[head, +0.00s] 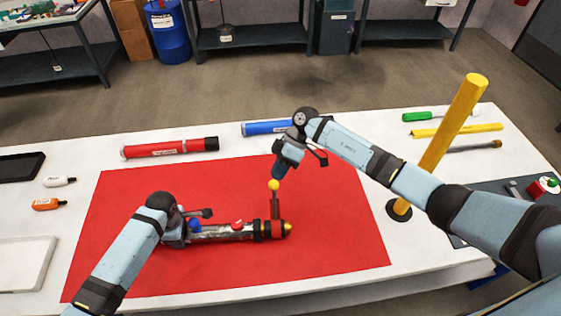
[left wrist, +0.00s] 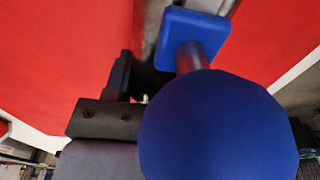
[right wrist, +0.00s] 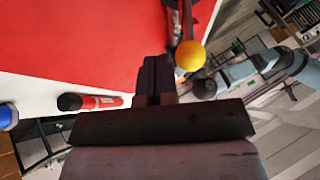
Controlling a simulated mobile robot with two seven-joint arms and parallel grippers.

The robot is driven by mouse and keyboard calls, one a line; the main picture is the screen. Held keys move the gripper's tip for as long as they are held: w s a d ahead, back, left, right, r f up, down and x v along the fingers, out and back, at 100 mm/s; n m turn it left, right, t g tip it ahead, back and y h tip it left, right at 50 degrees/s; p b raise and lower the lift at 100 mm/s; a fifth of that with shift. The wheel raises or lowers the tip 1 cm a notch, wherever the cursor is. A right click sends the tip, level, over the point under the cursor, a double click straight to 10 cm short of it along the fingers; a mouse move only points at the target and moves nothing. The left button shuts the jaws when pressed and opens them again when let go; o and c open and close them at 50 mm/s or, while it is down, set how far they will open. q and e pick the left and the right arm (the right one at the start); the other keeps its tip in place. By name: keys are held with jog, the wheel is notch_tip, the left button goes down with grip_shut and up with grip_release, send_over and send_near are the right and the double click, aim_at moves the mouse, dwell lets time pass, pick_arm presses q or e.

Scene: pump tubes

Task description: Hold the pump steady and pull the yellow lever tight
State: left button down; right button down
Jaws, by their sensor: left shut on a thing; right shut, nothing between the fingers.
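The silver pump (head: 225,232) lies on its side on the red mat, with a black and red right end and a yellow tip. Its yellow lever (head: 274,185) stands up near that end, a yellow ball on a dark stem. The ball also shows in the right wrist view (right wrist: 190,56). My left gripper (head: 188,232) is shut on the pump at its left end; its fingers are mostly hidden. A blue ball lever (left wrist: 215,125) is close in the left wrist view. My right gripper (head: 279,172) is shut and empty, just above and beside the yellow ball.
The red mat (head: 130,260) is otherwise clear. Behind it lie a red tube (head: 170,148) and a blue tube (head: 266,128). A tall yellow post (head: 452,125) stands right of the mat, close to my right arm. Green and yellow tools lie at the back right.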

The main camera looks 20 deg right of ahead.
jog(key=shift+s+a+r, duration=0.1)
jog(key=shift+s, duration=0.1)
dwell(0.3)
jog(key=shift+s+r+t, duration=0.3)
jog(key=shift+s+t, duration=0.1)
jog(key=shift+a, duration=0.1)
jog(key=s+a+r+t, duration=0.1)
jog(key=s+a, duration=0.1)
jog(key=s, duration=0.6)
jog(key=s+a+n+t+h, duration=0.1)
jog(key=s+a+t, duration=0.1)
jog(key=s, duration=0.6)
jog(key=shift+r, duration=0.35)
jog(key=shift+s+f, duration=0.1)
jog(key=shift+s, duration=0.1)
